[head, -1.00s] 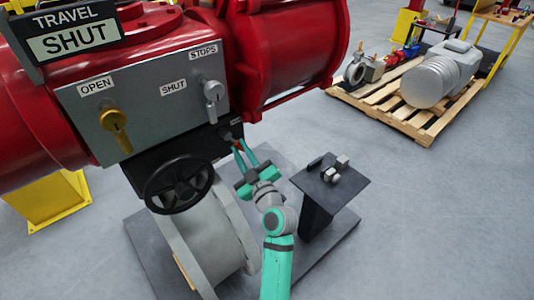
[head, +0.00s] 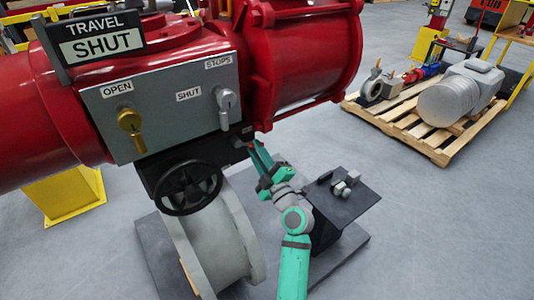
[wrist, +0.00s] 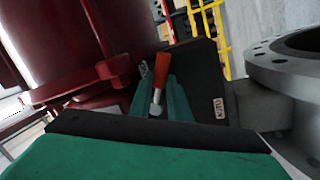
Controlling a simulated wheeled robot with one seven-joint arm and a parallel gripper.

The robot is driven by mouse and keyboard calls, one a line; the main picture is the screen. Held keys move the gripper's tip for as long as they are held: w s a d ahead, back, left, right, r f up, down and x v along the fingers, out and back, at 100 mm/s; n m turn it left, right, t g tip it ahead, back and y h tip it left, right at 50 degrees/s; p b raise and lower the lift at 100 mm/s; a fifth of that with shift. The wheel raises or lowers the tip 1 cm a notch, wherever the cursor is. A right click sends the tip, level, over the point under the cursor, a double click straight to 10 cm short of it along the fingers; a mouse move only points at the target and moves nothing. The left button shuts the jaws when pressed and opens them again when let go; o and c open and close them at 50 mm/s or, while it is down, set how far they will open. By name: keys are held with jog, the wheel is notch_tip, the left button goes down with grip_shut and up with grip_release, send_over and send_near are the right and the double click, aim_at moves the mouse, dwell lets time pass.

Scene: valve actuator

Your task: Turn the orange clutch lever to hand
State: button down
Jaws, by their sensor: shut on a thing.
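The orange clutch lever (wrist: 161,70) stands between my two teal fingers in the wrist view, with its grey stem and pivot (wrist: 155,109) below. My gripper (wrist: 158,88) is shut on the lever. A label reading AUTO (wrist: 219,107) is on the dark plate to the right. Another label (wrist: 142,71), mostly hidden by a finger and unreadable, is close to the lever's left. The lever lies nearer this left label than AUTO. In the head view my gripper (head: 256,151) reaches the black housing under the grey panel; the lever is barely visible there.
The black handwheel (head: 188,187) is left of my gripper, above a grey flanged pipe (head: 217,240). A dark stand (head: 345,197) with small parts is close on the right. The red actuator (head: 305,60) hangs above. Open floor lies further right, before a pallet (head: 432,146).

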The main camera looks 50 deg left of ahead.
dwell(0.4)
jog(key=c, duration=1.7)
grip_release()
jog(key=shift+o, duration=0.2)
jog(key=v, duration=1)
jog(key=shift+d, duration=0.35)
jog(key=shift+f, duration=0.1)
